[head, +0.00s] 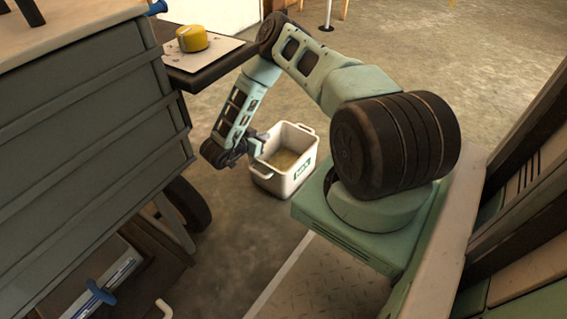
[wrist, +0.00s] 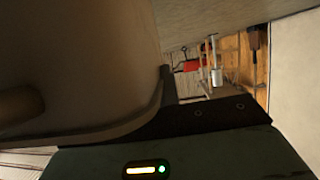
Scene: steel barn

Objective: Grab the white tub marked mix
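The white tub (head: 268,178) stands on the floor in the middle of the head view, upright, with handles at its ends. A dark green label on its side appears to read MIX, and something tan lies inside. My gripper (head: 250,146) is low at the tub's left rim, with its fingers close to or touching the rim; I cannot tell which. The gap between the fingers does not show clearly. In the wrist view a large, shaded, curved surface, seemingly the tub (wrist: 85,60), fills the left side very close to my gripper.
A grey-green cart or bench (head: 85,130) stands on the left, with a wheel (head: 187,203) below. A yellow round object (head: 192,38) sits on a pale plate on a dark shelf above the tub. Bare floor (head: 480,70) lies beyond.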

